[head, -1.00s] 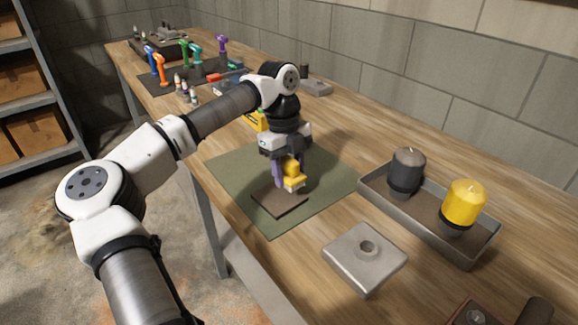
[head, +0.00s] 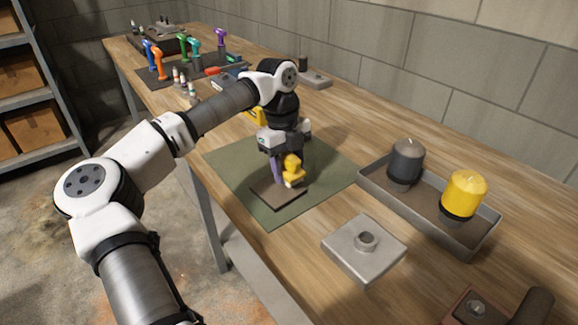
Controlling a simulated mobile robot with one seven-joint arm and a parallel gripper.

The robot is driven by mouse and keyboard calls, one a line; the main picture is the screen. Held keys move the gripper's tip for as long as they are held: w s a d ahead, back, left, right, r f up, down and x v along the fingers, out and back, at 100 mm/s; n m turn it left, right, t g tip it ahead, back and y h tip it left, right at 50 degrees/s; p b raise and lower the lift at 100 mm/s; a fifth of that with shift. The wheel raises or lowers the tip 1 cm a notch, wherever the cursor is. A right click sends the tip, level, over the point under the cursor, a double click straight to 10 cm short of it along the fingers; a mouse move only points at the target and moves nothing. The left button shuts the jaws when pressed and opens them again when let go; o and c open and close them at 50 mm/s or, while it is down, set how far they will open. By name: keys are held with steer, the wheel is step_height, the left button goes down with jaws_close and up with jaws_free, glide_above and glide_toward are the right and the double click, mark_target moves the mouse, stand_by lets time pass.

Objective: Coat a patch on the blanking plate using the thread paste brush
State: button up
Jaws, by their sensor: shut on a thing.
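My gripper (head: 284,172) points down over the green mat and is shut on a yellow thing, which I take to be the thread paste brush (head: 293,168). Its lower end is over the right part of a flat brown square plate, likely the blanking plate (head: 268,191). I cannot tell whether the brush touches the plate. The plate lies flat on the green mat (head: 310,205), and no coated patch can be made out on it. My fingers hide part of the brush.
A grey tray (head: 420,218) at right holds a black-topped pot (head: 406,162) and a yellow-topped pot (head: 464,194). A grey metal block with a round boss (head: 350,258) lies in front. Several coloured tools and small bottles stand at the far left. The mat's right side is clear.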

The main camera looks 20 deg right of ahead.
steer(key=shift+s+a+f+b, duration=0.1)
steer(key=shift+s+a, duration=0.1)
steer(key=shift+a, duration=0.35)
steer(key=shift+s+a+f+b, duration=0.1)
steer(key=shift+s+a+f, duration=0.05)
steer(key=shift+a, duration=0.45)
steer(key=shift+s+a+f+b, duration=0.1)
steer(key=shift+s+a, duration=0.1)
steer(key=shift+a, duration=0.35)
steer(key=shift+s+a+r, duration=0.15)
steer(key=shift+s+a+r+b, duration=0.15)
steer(key=shift+s+a, duration=0.15)
steer(key=shift+a, duration=0.3)
steer(key=shift+s+a+f+b, duration=0.15)
steer(key=shift+s+a, duration=0.15)
steer(key=shift+a, duration=0.3)
steer(key=shift+s+a+r, duration=0.1)
steer(key=shift+a+r, duration=0.05)
steer(key=shift+r, duration=0.15)
steer(key=shift+w+d+r+p, duration=0.1)
steer(key=shift+w+d+p, duration=0.3)
steer(key=shift+d, duration=0.7)
steer(key=shift+w+d+r+p, duration=0.1)
steer(key=shift+w+d, duration=0.55)
steer(key=shift+d, duration=0.4)
steer(key=shift+w+d+p, duration=0.25)
steer(key=shift+w+d, duration=0.25)
steer(key=shift+d, duration=0.6)
steer(key=shift+s+r, duration=0.1)
